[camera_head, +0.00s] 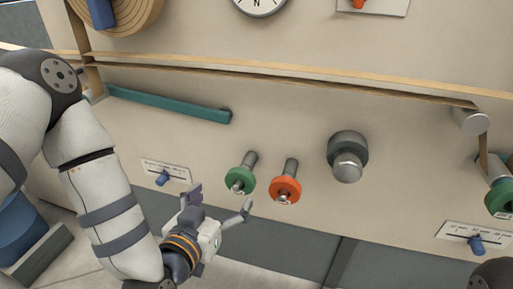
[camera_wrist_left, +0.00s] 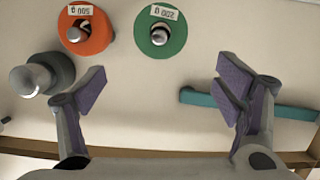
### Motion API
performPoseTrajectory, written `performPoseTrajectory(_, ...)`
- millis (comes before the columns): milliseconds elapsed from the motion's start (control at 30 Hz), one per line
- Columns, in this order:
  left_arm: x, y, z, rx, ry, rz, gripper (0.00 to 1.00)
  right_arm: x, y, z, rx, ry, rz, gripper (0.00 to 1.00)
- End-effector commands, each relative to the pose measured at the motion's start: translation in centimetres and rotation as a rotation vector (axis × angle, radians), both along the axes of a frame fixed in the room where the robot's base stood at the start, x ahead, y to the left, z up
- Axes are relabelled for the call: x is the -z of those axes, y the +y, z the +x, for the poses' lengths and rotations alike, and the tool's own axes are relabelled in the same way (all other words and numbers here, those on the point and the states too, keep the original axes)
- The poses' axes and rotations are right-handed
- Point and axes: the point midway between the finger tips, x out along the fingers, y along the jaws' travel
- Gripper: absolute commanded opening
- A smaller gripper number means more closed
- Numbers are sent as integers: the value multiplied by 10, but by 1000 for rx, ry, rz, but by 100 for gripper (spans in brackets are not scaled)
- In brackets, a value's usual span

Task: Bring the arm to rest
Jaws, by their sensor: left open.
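My left arm (camera_head: 100,195) comes in from the left in the head view, bent down in front of the machine panel. My left gripper (camera_head: 221,200) is open and empty, below the green and orange weights. In the left wrist view its two purple-padded fingers (camera_wrist_left: 162,90) stand wide apart with bare panel between them. The green weight (camera_head: 239,181) and the orange weight (camera_head: 285,189) each sit on a peg. They also show in the left wrist view, the green one (camera_wrist_left: 161,37) marked 200 g and the orange one (camera_wrist_left: 88,36) marked 500 g. My right gripper is not visible.
A teal bar (camera_head: 170,105) and a grey knob (camera_head: 347,155) are on the panel. Sliders with blue handles sit at left (camera_head: 163,177) and right (camera_head: 476,243). A belt runs across the panel to a roller (camera_head: 470,122). Floor shows below the panel.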

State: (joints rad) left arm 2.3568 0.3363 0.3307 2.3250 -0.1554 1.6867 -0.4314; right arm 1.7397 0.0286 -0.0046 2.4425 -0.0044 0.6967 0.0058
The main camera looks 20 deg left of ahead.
Motion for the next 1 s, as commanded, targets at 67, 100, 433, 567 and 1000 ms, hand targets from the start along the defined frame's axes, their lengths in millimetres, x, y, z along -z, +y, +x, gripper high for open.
performPoseTrajectory(67,11,-3,-10,18,60,0,84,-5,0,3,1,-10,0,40)
performPoseTrajectory(100,23,-6,-23,37,132,-3,84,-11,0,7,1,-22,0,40)
performPoseTrajectory(433,113,15,-291,81,1148,6,84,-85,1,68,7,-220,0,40)
performPoseTrajectory(567,102,36,-370,19,1401,33,84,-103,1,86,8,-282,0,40)
performPoseTrajectory(1000,98,47,-413,-23,1543,50,84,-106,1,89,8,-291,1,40)
